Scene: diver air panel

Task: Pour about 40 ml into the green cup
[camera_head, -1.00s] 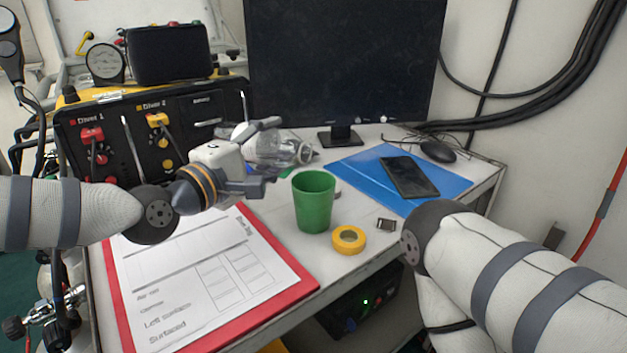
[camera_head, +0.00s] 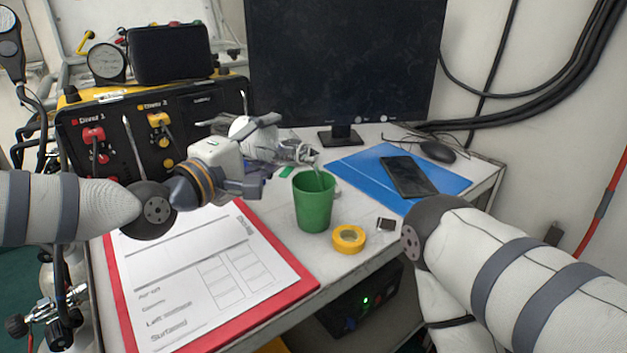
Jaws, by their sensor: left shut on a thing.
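The green cup (camera_head: 313,207) stands upright on the desk in the middle of the view. My left gripper (camera_head: 262,140) is shut on a clear bottle (camera_head: 288,152), to the left of and behind the cup. The bottle lies nearly on its side, with its mouth toward the cup and above the rim. A thin pale streak runs from the mouth down into the cup, and looks like liquid. The level inside the cup is hidden. My right arm comes in from the right, but its gripper is not in view.
Yellow tape (camera_head: 348,239) lies close to the cup's right front. A red clipboard (camera_head: 290,290) lies at the left front. A blue folder (camera_head: 448,183) with a black phone (camera_head: 409,177) is at the right. The monitor (camera_head: 345,70) and diver panel (camera_head: 185,125) stand behind.

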